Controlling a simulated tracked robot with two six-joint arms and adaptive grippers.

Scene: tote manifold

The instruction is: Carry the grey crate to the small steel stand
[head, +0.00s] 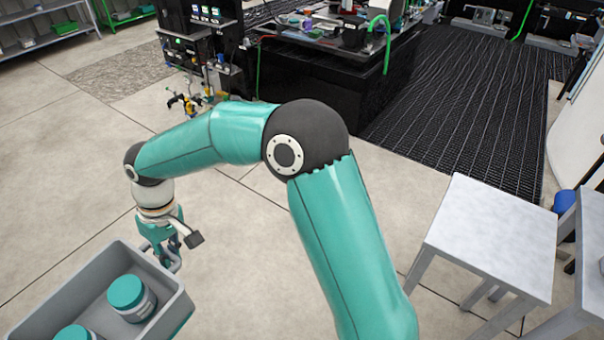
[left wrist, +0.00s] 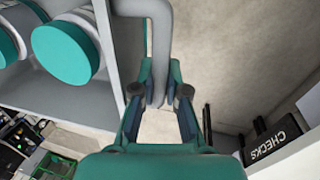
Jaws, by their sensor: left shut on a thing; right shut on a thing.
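The grey crate (head: 165,318) is at the bottom left of the head view, cut off by the frame edge, and holds jars with teal lids (head: 127,292). My right gripper (head: 168,258) is shut on the handle at the crate's right end. In the left wrist view my left gripper (left wrist: 160,98) is shut on another grey crate handle (left wrist: 160,45), beside the crate wall (left wrist: 110,60); it is out of the head view. The small steel stand (head: 490,230), with a bare square top, is at the right of the head view, apart from the crate.
Another grey surface (head: 592,235) stands close to the stand at the right edge. A black workbench (head: 330,75) with equipment is at the back, beside black ribbed matting (head: 470,110). Pale tiled floor (head: 235,220) lies open between crate and stand.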

